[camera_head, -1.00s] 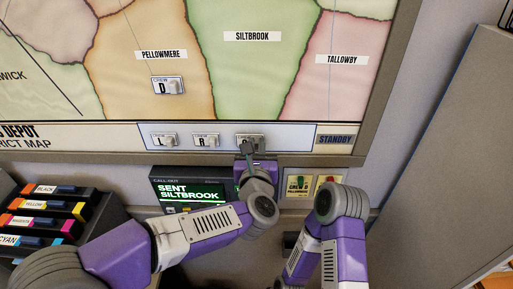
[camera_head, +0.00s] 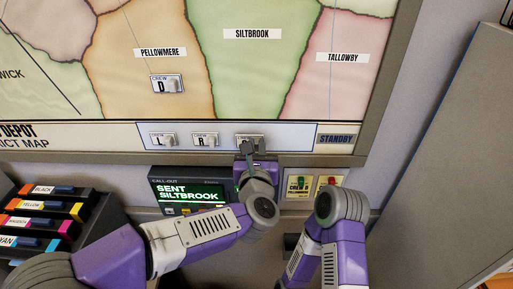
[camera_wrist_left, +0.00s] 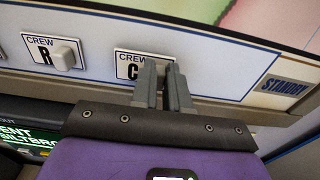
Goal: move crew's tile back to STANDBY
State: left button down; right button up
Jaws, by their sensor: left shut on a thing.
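A white crew tile, its letter partly covered and looking like C, sits on the pale STANDBY strip (camera_head: 292,136) below the map. It shows in the left wrist view (camera_wrist_left: 124,66). My left gripper (camera_head: 252,147) is at this tile, its fingers shut on the tile's knob; the fingers also show in the left wrist view (camera_wrist_left: 164,85). The fingers hide the knob and part of the tile. The STANDBY label (camera_head: 335,139) is at the strip's right end. My right arm shows at the lower right, but its fingers are not visible.
Tiles L (camera_head: 162,140) and R (camera_head: 206,140) sit left on the strip; tile D (camera_head: 166,84) is on Pellowmere. Colour-labelled cartridges (camera_head: 50,221) stand at left.

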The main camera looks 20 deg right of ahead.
pick_arm(q)
jog(key=shift+w+d, duration=0.1)
jog(key=shift+w, duration=0.25)
dwell(0.5)
jog(key=c, duration=1.1)
grip_release()
jog(key=shift+o, duration=0.2)
